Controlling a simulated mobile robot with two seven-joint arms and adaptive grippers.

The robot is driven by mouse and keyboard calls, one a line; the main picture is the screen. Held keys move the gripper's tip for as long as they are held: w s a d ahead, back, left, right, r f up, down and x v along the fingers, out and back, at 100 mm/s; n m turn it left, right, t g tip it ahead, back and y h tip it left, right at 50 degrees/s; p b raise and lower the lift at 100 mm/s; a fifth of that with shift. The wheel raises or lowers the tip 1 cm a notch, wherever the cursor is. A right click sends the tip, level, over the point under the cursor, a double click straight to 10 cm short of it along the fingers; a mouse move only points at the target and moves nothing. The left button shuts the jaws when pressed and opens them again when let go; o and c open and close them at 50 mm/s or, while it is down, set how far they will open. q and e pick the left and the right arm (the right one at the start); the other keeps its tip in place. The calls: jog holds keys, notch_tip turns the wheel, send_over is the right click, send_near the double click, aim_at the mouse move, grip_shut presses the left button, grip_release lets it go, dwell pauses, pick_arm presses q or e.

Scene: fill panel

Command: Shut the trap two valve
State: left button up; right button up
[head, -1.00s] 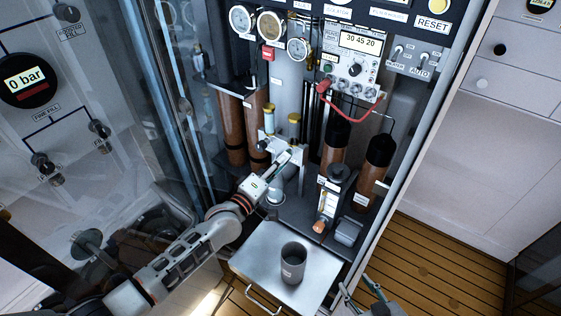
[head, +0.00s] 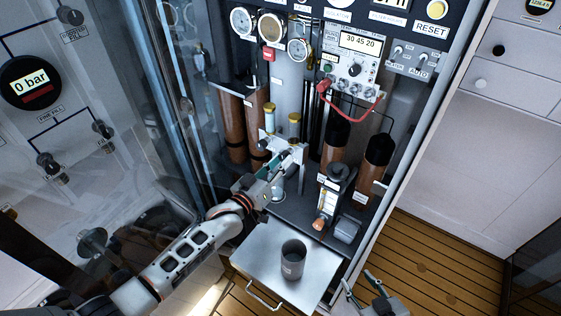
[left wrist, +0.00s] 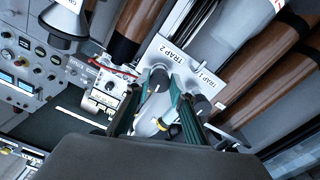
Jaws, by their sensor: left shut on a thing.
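The trap panel is a white plate with valve knobs, and the left wrist view shows its TRAP 2 label (left wrist: 171,50) and TRAP 1 label (left wrist: 205,73). The trap two valve (left wrist: 158,82) is a dark round knob below the TRAP 2 label. My left gripper (left wrist: 160,98) has its green fingers on either side of this knob and is shut on it. The trap one knob (left wrist: 201,104) is just outside the right finger. In the head view my left gripper (head: 283,160) reaches the white plate and partly hides the valves. My right gripper (head: 358,282) is open and empty at the bottom.
Brown cylinders (head: 337,148) flank the plate. A red hose (head: 350,112) loops above right. A flow meter (head: 327,205) stands right of the gripper. The wooden floor at right is clear.

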pick_arm(q)
jog(key=shift+m, duration=0.8)
jog(key=o, duration=1.1)
jog(key=v, duration=1.2)
